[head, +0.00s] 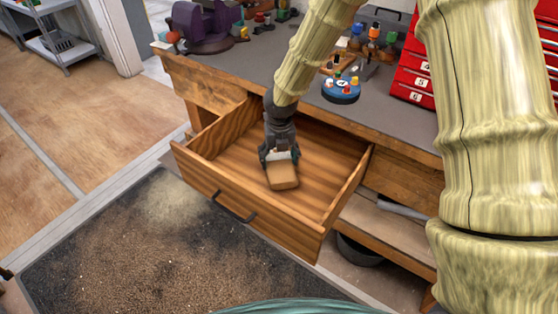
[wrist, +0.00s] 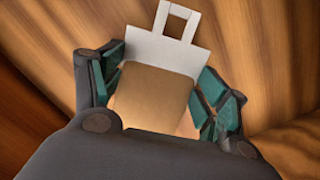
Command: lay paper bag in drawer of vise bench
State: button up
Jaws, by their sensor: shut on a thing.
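The paper bag is brown with a white top and a white loop handle. My gripper (head: 279,155) is shut on the paper bag (head: 283,176), over the open drawer (head: 235,158) of the vise bench (head: 300,62). In the wrist view the bag (wrist: 153,92) sits between the teal finger pads, its handle pointing away at the top. The drawer is pulled out and its wooden floor is otherwise bare where it shows. I cannot tell whether the bag touches the drawer floor.
A purple vise (head: 200,25) stands on the bench top at the left. A blue round holder (head: 341,90) with small coloured pieces and a red tool chest (head: 415,75) are at the right. A dark speckled mat (head: 130,240) lies before the drawer. Both drawer sides have free room.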

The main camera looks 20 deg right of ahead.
aim_at(280, 163)
jog(key=shift+f, duration=0.75)
jog(key=shift+f, duration=0.15)
jog(key=o, duration=1.2)
jog(key=r, duration=0.8)
jog(key=s+r, duration=0.1)
jog(key=r, duration=0.3)
jog(key=shift+r, duration=0.15)
